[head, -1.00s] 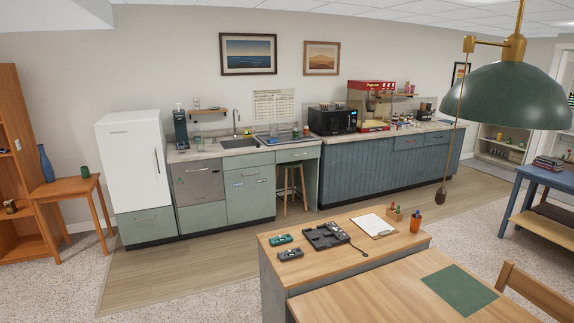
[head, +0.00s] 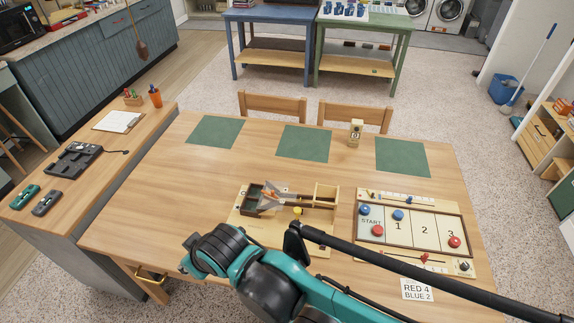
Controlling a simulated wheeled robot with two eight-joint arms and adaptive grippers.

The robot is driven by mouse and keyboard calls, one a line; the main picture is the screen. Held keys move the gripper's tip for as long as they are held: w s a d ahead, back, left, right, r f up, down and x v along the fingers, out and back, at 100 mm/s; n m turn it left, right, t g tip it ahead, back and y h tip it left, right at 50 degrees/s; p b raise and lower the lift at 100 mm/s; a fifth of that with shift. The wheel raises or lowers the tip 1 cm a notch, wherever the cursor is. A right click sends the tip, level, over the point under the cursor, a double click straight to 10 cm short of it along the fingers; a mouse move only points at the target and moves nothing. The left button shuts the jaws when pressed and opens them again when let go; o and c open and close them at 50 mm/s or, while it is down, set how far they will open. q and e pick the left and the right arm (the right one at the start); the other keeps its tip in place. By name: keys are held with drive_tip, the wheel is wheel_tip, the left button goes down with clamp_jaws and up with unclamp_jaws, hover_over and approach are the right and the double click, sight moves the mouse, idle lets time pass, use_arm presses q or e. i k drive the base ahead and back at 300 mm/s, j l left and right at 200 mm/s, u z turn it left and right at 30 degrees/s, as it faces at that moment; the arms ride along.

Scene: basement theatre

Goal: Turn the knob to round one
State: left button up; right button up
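A white game board (head: 408,222) lies on the near right of the wooden table, with cells marked START, 1, 2 and 3. A small round knob (head: 464,266) on a white plate is at the board's lower right corner. Its pointer is too small to read. Blue and red discs lie on the board: a blue one (head: 398,215) in cell 1 and a red one (head: 454,242) in cell 3. Another blue and another red disc are at START. My teal and black arm crosses the bottom foreground. Neither gripper is in view.
A wooden device (head: 285,215) with a grey-finned piece stands left of the board. A card (head: 417,290) reading RED 4, BLUE 2 lies below the board. A small wooden block (head: 355,132) stands between green mats (head: 305,143). Two chairs are behind.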

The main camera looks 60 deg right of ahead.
sight(465, 265)
drive_tip(key=z, duration=3.15)
